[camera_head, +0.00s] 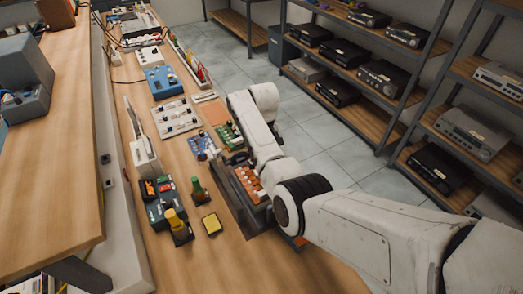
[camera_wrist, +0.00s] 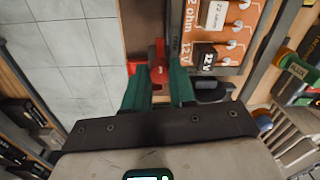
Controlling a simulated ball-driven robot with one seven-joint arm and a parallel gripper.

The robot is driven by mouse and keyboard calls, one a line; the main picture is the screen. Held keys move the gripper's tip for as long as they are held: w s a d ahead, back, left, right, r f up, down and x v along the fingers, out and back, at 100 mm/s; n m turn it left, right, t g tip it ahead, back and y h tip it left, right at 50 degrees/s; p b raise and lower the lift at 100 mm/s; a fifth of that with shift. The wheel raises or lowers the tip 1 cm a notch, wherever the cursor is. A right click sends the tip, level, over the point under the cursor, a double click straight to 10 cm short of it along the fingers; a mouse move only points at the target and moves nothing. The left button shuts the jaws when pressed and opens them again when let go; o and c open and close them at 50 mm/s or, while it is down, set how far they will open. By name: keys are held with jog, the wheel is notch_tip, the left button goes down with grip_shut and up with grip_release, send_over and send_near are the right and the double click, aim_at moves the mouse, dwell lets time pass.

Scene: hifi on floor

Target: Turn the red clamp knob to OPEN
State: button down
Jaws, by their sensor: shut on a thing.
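The red clamp knob (camera_wrist: 158,68) shows in the wrist view at top centre, beside an orange panel. My gripper (camera_wrist: 159,88) has two green fingers, one on each side of the knob, and is shut on it. The knob's lower part is between the fingers. I cannot read an OPEN mark or tell the knob's exact angle. In the head view my white arm reaches over the bench to the orange panel (camera_head: 248,182), and the knob is hidden there.
Shelves of equipment (camera_head: 375,75) stand across the tiled floor.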

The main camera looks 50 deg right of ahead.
jog(key=shift+w+r, duration=0.1)
dwell(0.4)
jog(key=c, duration=0.9)
grip_release()
jog(key=r, duration=0.3)
jog(key=r+b, duration=0.1)
jog(key=r, duration=0.3)
jog(key=r+b, duration=0.1)
jog(key=r, duration=0.2)
jog(key=shift+d+r, duration=0.25)
jog(key=shift+r, duration=0.1)
